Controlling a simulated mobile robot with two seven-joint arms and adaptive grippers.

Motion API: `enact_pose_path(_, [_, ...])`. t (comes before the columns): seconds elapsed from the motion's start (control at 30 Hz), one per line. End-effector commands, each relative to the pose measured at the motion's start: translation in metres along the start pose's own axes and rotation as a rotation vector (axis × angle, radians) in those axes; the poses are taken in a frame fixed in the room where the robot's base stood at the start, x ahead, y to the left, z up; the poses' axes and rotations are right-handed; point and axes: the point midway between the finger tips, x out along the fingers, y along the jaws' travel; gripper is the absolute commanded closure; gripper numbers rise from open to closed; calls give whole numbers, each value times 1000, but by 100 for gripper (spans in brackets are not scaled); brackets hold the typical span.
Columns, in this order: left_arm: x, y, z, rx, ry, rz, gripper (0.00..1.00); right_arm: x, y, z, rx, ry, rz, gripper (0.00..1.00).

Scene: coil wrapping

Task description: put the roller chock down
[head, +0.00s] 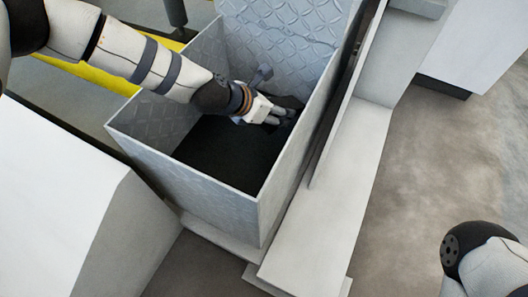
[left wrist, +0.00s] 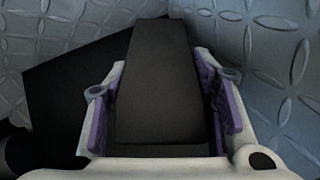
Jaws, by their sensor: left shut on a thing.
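My left gripper (head: 282,114) reaches down inside an open grey metal bin (head: 215,178). It is shut on the roller chock, a dark, nearly black block (left wrist: 160,85). In the left wrist view the purple-padded fingers of my left gripper (left wrist: 163,110) lie on either side of the block. In the head view the chock is dark against the dark bin interior and partly hidden by the gripper, so its outline is hard to tell. I cannot tell whether it touches the bin floor. My right gripper is out of view.
The bin's patterned walls stand close around my left gripper; its raised back panel (head: 290,35) is behind. A pale block (head: 60,190) stands to the left and a light ledge (head: 325,225) to the right. Open floor (head: 430,150) lies farther right.

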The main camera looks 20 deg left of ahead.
Motion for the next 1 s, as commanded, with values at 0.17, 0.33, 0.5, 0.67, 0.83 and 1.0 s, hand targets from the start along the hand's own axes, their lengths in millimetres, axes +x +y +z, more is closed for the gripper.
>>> enact_pose_path(0.17, [30,0,-31,2,3,-3,98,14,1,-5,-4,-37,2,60])
enact_pose_path(0.33, [54,-1,-55,0,3,-3,98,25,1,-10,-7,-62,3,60])
enact_pose_path(0.5, [68,0,-68,2,0,-1,98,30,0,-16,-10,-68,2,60])
enact_pose_path(0.67, [67,0,-67,1,-2,0,98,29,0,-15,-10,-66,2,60])
enact_pose_path(0.83, [70,0,-70,1,-1,-1,98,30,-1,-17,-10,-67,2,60])
enact_pose_path(1.0, [69,0,-70,1,1,-1,30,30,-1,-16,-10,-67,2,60])
